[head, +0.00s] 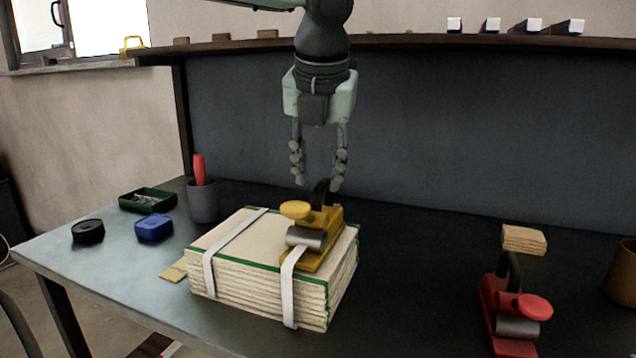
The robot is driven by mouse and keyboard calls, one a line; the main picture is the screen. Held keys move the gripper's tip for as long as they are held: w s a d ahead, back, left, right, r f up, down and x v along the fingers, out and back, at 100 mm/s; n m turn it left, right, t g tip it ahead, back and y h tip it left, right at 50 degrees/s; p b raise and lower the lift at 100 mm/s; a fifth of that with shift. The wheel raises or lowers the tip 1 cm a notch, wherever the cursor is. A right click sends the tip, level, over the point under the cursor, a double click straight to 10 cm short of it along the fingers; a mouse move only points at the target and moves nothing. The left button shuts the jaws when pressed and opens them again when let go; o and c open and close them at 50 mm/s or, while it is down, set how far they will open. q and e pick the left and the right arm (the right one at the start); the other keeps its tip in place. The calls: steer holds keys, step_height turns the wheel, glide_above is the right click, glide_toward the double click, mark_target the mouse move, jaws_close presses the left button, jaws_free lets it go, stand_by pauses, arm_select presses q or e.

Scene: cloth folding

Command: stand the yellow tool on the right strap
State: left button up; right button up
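The yellow tool (322,248), with a grey roller, a yellow knob and a black handle, stands upright on the folded cloth stack (235,241). It sits at the right of the stack, over the right strap (289,290), whose front part shows below the tool; the strap's rear part is hidden. The left strap (227,243) lies bare across the stack. My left gripper (317,182) hangs fingers-down above the tool. Its fingers are apart, with the top of the black handle near or between the tips; I cannot tell whether they touch it. My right gripper is out of view.
A red tool (513,308) and a tan block (523,240) are at the right, beside a brown container (622,272). At the left are a grey cup (203,202), a green tray (148,207), a blue box (153,228) and a black round item (88,232). The table between stack and red tool is clear.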

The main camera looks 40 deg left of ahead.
arm_select(q)
steer(key=v, duration=0.9)
steer(key=shift+d+r, duration=0.1)
stand_by(1.1)
